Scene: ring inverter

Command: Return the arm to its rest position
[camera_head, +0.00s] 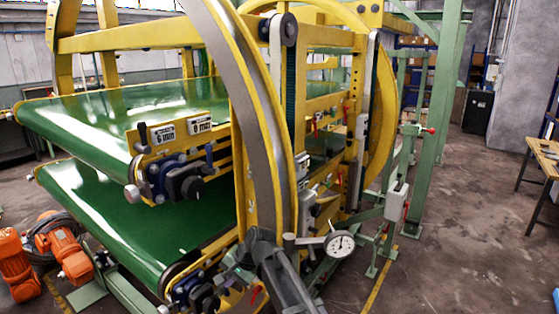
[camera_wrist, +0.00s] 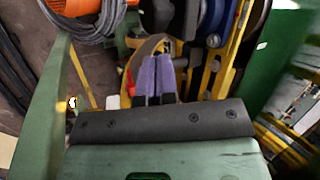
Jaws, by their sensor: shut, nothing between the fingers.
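In the wrist view my gripper (camera_wrist: 156,62) shows as two purple fingers side by side, shut with nothing between them. Its tips lie in front of yellow and dark machine parts; I cannot tell how far away these are. In the head view a dark grey jointed arm, which looks like mine, rises from the bottom centre in front of the ring inverter (camera_head: 262,110). The gripper's fingers cannot be made out there.
The inverter has two green belts (camera_head: 110,110) and a large yellow ring. Orange motors (camera_head: 58,250) stand at lower left.

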